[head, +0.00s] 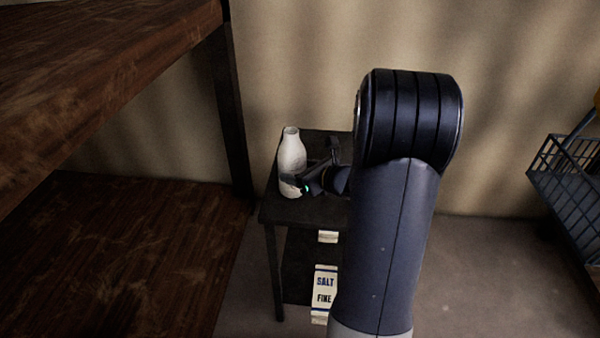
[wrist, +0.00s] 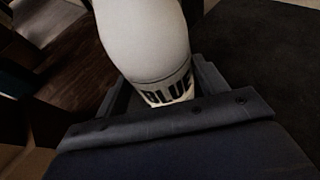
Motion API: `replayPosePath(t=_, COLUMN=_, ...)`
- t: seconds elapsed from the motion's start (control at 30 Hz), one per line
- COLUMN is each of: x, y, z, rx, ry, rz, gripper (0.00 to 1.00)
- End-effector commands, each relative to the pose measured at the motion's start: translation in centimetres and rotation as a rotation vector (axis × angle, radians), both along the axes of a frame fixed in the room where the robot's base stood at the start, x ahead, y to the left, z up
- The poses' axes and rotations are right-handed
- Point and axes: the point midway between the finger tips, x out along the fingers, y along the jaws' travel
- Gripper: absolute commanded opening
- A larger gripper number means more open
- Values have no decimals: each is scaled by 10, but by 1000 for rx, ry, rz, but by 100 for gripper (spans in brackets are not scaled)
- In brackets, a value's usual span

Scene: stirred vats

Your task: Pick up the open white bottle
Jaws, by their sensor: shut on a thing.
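The white bottle (head: 291,158) stands upright on the top of a small dark side table, with its open mouth upward in the head view. In the wrist view the bottle (wrist: 147,38) fills the upper middle and shows dark lettering that reads "BLUE" near its lower part. My gripper (head: 305,181) reaches the bottle from the right, low on its body. In the wrist view my gripper (wrist: 160,88) has a finger on each side of the bottle and is shut on it. The bottle's base is partly hidden, so I cannot tell whether it touches the table.
The small dark table (head: 290,212) has a lower shelf with a salt box (head: 325,284) on it. A large wooden shelf unit (head: 130,250) stands close on the left. A wire basket (head: 565,180) is at the far right. Bare floor (head: 480,270) lies between.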

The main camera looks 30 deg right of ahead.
Motion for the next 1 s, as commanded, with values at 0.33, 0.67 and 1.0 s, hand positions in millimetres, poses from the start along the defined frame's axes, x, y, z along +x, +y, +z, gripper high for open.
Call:
replayPosePath(t=0.33, x=0, y=0, z=10, rx=-2, ry=-4, rz=0, gripper=36)
replayPosePath(t=0.67, x=0, y=0, z=75, rx=-5, ry=-6, rz=1, gripper=36)
replayPosePath(t=1.0, x=0, y=0, z=101, rx=0, ry=-1, rz=-1, gripper=36)
